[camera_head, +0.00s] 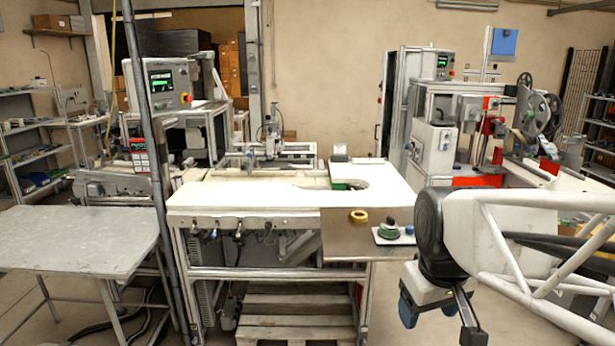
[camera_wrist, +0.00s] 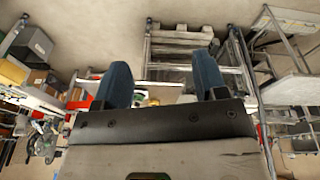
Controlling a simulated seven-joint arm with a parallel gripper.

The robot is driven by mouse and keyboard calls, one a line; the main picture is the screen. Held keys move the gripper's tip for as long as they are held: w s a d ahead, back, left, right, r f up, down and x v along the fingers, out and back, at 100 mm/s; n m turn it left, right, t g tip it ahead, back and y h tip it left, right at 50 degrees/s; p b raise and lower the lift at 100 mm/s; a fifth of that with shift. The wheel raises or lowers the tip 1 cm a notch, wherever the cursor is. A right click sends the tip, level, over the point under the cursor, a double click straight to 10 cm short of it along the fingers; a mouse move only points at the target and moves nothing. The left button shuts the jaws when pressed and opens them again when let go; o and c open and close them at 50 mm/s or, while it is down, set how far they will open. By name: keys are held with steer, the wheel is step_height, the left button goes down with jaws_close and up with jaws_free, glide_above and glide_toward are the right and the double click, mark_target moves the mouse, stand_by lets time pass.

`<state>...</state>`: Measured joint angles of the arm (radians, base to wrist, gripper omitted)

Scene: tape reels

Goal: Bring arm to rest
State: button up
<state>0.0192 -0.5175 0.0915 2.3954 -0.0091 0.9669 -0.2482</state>
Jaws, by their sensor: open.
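My gripper (camera_head: 437,308) hangs at the right in the head view, in front of and to the right of the white worktable (camera_head: 250,195). Its blue fingers point down. In the wrist view my gripper (camera_wrist: 161,78) shows its two blue fingertips wide apart with nothing held between them. A green reel (camera_head: 389,230) with a dark top sits on a small grey plate (camera_head: 381,240) to the right, close to my arm. A small blue piece (camera_head: 409,230) is beside it.
A grey table (camera_head: 75,240) stands empty at the left, with a dark post (camera_head: 150,150) between it and the worktable. A wooden pallet (camera_head: 290,318) lies below the worktable. A machine with large reels (camera_head: 530,105) stands behind my arm.

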steer(key=s+f+m, duration=0.2)
steer(key=s+f, duration=0.1)
steer(key=s, duration=0.4)
steer(key=shift+s+a+f+m, duration=0.2)
steer(key=shift+f+m, duration=0.1)
steer(key=shift+m, duration=0.1)
steer(key=shift+w, duration=0.15)
steer(key=w+d+r+m, duration=0.1)
steer(key=w+r+m, duration=0.35)
steer(key=w, duration=1.15)
steer(key=m+g, duration=0.2)
steer(key=m, duration=0.5)
glide_above(391, 217)
steer(key=shift+n, duration=0.25)
steer(key=f, duration=0.7)
steer(key=shift+s+a, duration=0.1)
steer(key=shift+s, duration=0.3)
steer(key=shift+w+f, duration=0.35)
steer(key=shift+w, duration=0.15)
